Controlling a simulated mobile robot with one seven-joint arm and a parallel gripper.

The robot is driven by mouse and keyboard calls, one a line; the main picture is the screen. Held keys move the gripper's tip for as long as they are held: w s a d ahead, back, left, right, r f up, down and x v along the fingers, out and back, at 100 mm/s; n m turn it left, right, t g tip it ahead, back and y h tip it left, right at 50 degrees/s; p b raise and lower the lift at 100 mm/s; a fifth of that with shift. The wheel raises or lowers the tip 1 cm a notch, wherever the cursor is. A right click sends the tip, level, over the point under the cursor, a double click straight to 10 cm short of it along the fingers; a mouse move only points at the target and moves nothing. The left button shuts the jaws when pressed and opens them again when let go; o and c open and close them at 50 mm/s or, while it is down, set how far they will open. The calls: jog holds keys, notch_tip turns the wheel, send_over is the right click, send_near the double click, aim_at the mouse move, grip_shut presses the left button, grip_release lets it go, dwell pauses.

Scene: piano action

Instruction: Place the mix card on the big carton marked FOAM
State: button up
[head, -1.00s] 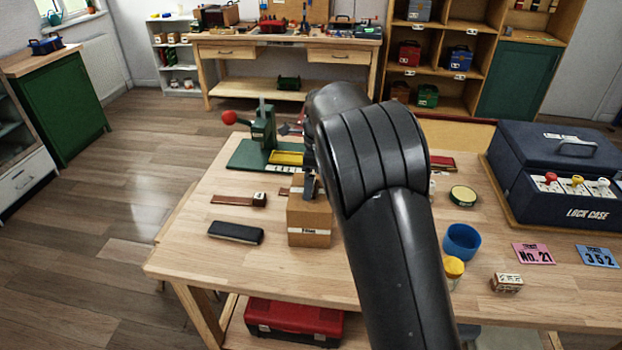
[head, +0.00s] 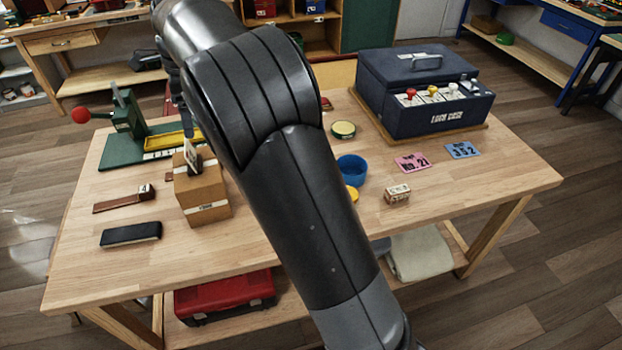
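A brown cardboard carton (head: 203,198) with a white label stands on the left half of the workbench; I cannot read its lettering at this size. A small white and dark card-like piece (head: 193,159) shows upright at the carton's top; I cannot tell whether it is the mix card, or whether it rests there or is held. My gripper (head: 184,138) is just above the carton, mostly hidden behind my arm. Its fingers are too small and covered to tell whether they are open or shut.
A green press (head: 128,125) with a red knob stands behind the carton. A black case (head: 131,234) and brown strip (head: 121,200) lie to its left. A blue cup (head: 351,168), pink card (head: 412,162), blue card (head: 462,150) and dark lock case (head: 425,95) are to the right.

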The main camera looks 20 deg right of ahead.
jog(key=s+d+r+n+t, duration=0.1)
jog(key=s+d+r+n, duration=0.25)
jog(key=s+d, duration=0.4)
jog(key=s+d+r+n+t, duration=0.2)
jog(key=s+d+r+n, duration=0.15)
jog(key=s+d, duration=0.45)
jog(key=s+d+f+n+t, duration=0.1)
jog(key=s+d+f+n, duration=0.1)
jog(key=s, duration=0.4)
jog(key=s+d+f+n+h, duration=0.1)
jog(key=s+d+f+n, duration=0.1)
jog(key=s+n, duration=0.3)
jog(key=s+d+f+n+t, duration=0.1)
jog(key=s+d+f+n, duration=0.2)
jog(key=s, duration=0.4)
jog(key=shift+s+d+n+t, duration=0.25)
jog(key=shift+d+n+t, duration=0.05)
jog(key=shift+d, duration=0.25)
